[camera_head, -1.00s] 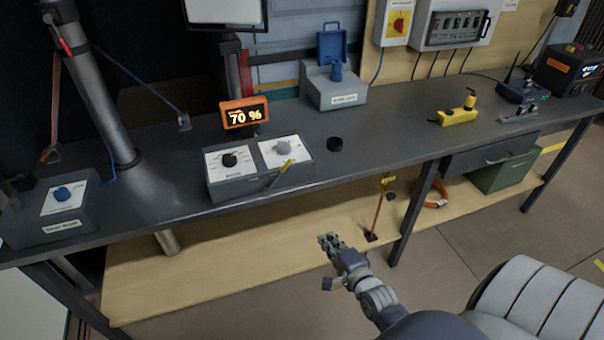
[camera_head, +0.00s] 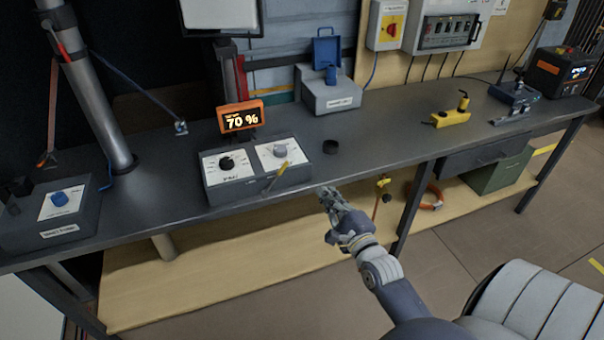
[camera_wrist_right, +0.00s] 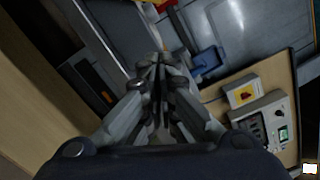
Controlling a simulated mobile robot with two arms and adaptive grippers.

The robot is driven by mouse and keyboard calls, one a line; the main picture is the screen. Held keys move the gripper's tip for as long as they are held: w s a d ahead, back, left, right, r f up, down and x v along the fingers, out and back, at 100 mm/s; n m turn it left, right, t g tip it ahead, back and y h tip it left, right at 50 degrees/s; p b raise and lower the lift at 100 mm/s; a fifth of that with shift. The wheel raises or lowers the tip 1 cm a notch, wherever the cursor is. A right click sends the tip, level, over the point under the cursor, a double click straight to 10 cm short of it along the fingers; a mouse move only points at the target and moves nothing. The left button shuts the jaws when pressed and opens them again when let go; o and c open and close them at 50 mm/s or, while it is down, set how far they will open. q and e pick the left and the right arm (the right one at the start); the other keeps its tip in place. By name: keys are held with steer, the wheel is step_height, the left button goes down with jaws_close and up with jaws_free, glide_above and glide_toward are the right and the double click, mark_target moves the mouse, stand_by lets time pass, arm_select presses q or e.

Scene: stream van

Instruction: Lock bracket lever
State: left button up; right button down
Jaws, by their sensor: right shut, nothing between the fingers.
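My right gripper (camera_head: 326,192) is shut and empty, just in front of the bench's front edge, to the right of the two-dial control box. The shut fingers (camera_wrist_right: 158,75) fill the middle of the right wrist view. No part is plainly marked as the bracket lever. A yellow lever-like stick (camera_head: 277,176) slants across the front of the two-dial box (camera_head: 232,188), apart from my gripper. A small red handle (camera_head: 66,46) is on the metal pole at the far left. A small yellow part (camera_head: 383,182) is below the bench edge, to the right of my gripper.
An orange 70 % display (camera_head: 241,118) and a grey box with a blue lid (camera_head: 330,90) stand behind. A wooden shelf (camera_head: 240,270) lies below.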

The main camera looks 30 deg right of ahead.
mark_target(275, 178)
steer(key=w+b, duration=0.1)
steer(key=w, duration=0.1)
steer(key=w+d+b, duration=0.1)
steer(key=w, duration=0.2)
steer(key=w+b, duration=0.1)
steer(key=w, duration=0.2)
steer(key=shift+d, duration=0.25)
steer(key=a+r, duration=0.1)
steer(key=w+a, duration=0.1)
steer(key=shift+w+a+r, duration=0.2)
steer(key=shift+a+r, duration=0.1)
steer(key=shift+r, duration=0.05)
steer(key=shift+a+r, duration=0.15)
steer(key=shift+a, duration=0.2)
steer(key=shift+w, duration=0.1)
steer(key=shift+p, duration=0.3)
